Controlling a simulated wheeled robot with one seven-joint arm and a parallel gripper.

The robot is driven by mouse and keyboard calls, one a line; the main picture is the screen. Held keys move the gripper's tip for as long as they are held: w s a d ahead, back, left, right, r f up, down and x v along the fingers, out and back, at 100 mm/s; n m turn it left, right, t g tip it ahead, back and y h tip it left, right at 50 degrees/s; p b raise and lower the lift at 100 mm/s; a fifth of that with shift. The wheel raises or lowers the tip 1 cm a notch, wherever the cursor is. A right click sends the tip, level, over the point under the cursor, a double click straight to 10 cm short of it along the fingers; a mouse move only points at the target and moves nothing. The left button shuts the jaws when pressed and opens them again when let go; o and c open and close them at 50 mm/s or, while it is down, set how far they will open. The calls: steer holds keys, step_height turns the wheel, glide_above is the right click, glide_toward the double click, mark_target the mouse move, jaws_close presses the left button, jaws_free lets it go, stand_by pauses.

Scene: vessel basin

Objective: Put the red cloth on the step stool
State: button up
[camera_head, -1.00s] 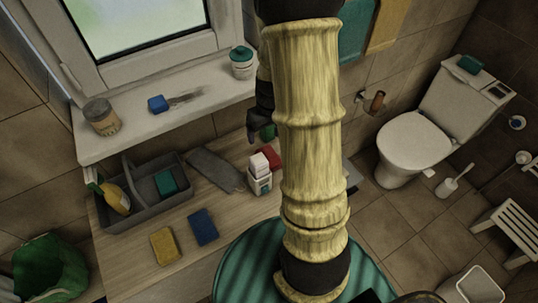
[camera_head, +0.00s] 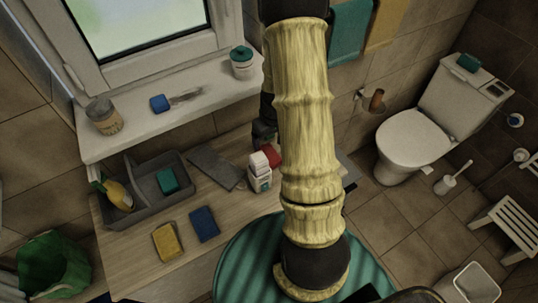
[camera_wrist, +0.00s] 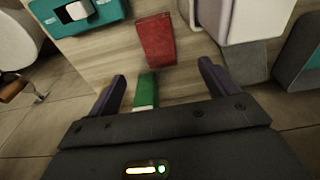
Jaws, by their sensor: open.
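The red cloth (camera_head: 271,155) lies on the wooden counter, partly hidden by my arm in the head view. In the wrist view the red cloth (camera_wrist: 156,40) lies flat beyond my fingertips. My gripper (camera_wrist: 162,70) is open, with its fingers apart and nothing held between them. A green item (camera_wrist: 146,92) shows between the fingers, below the cloth in the picture. In the head view my gripper (camera_head: 264,133) is dark, low behind my arm and close to the cloth. A white slatted stool (camera_head: 508,228) stands on the floor at the far right.
A white bottle (camera_head: 259,172) stands right beside the cloth, with a grey cloth (camera_head: 217,168) to its left. A grey caddy (camera_head: 150,208), a yellow sponge (camera_head: 167,243) and a blue sponge (camera_head: 204,224) are further left. The toilet (camera_head: 408,140) and open floor lie right.

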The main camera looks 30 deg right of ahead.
steer(key=p, duration=0.2)
glide_above(269, 154)
steer(key=shift+s+f, duration=0.2)
steer(key=shift+f, duration=1.5)
steer(key=shift+s+f, duration=0.15)
steer(key=shift+f, duration=1.5)
steer(key=shift+f, duration=0.1)
steer(key=shift+w+f+p, duration=0.15)
steer(key=shift+f+p, duration=0.6)
steer(key=shift+f, duration=0.5)
steer(key=shift+w+f+p, duration=0.2)
steer(key=shift+f+p, duration=0.1)
steer(key=shift+f, duration=0.95)
steer(key=c, duration=1.1)
steer(key=shift+c, duration=0.2)
steer(key=shift+r, duration=0.1)
